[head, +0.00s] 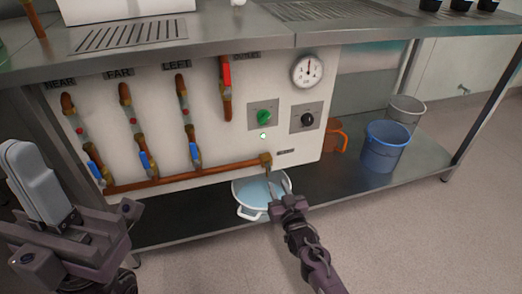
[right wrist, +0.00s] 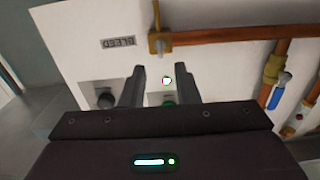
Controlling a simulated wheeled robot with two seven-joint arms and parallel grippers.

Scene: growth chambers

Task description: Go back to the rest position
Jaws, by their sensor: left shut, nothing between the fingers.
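My left gripper (head: 20,155) is at the left edge of the head view, raised in front of the bench. Its grey fingers are together with nothing between them. My right gripper (head: 272,186) is low in front of the white panel, over the near right part of a white basin (head: 243,210) in the head view. In the right wrist view its two fingers (right wrist: 158,82) stand apart with nothing held between them. They point toward the panel (right wrist: 85,35), with the bleed label and the copper pipe outlet beyond them.
The panel holds copper pipes with blue-handled valves, a red-handled valve (head: 226,74), a green knob (head: 264,117), a black knob (head: 307,119) and a gauge (head: 307,70). A blue bucket (head: 386,146) stands on the lower shelf. The steel bench top (head: 240,32) overhangs. Floor at the right is clear.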

